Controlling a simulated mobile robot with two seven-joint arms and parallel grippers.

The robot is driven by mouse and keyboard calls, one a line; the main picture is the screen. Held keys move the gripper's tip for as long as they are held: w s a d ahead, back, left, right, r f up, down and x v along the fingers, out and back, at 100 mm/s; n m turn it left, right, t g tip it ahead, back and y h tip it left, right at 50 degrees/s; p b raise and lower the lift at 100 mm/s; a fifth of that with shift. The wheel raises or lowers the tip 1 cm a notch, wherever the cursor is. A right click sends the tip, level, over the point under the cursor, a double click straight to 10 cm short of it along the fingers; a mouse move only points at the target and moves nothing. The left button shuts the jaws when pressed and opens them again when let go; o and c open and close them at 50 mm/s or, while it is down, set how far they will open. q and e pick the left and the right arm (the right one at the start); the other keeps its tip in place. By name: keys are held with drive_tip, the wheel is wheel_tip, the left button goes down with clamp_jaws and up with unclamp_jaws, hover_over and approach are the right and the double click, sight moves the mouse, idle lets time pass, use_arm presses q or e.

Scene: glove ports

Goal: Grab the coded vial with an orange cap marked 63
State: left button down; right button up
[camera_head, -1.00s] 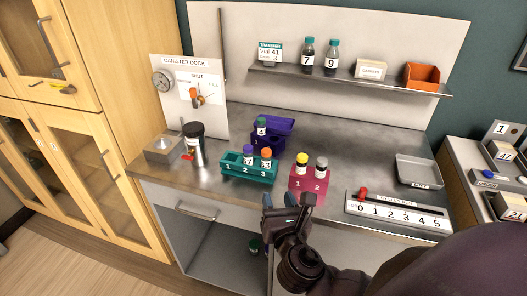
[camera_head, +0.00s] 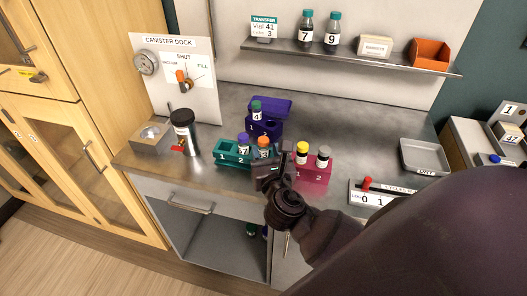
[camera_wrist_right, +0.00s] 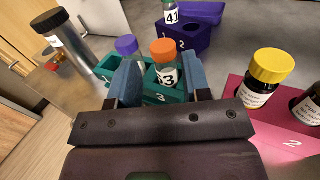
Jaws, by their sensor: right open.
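The orange-capped vial (camera_head: 264,147) stands upright in the teal rack (camera_head: 232,158) at its right side, beside a purple-capped vial (camera_head: 243,146). In the wrist view the orange-capped vial (camera_wrist_right: 166,65) shows a white label ending in 3; the first digit is partly hidden. My right gripper (camera_head: 266,170) is at the front right of the teal rack. In the wrist view its blue fingers (camera_wrist_right: 161,85) are apart, with the orange-capped vial beyond and between them, not gripped. The left finger covers part of the purple-capped vial. My left gripper is not in view.
A pink rack (camera_head: 311,173) with yellow- and grey-capped vials stands close on the right. A purple rack (camera_head: 264,128) holds a green-capped vial behind. A dark-capped canister (camera_head: 184,131) stands at left. The counter behind the pink rack is clear.

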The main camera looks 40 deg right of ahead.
sight(265, 144)
drive_tip(key=shift+x, duration=2.55)
drive_tip(key=shift+d+f, duration=0.1)
drive_tip(key=shift+d, duration=0.1)
drive_tip(key=shift+s, duration=0.1)
drive_tip(key=c, duration=0.7)
drive_tip(key=shift+o, duration=0.2)
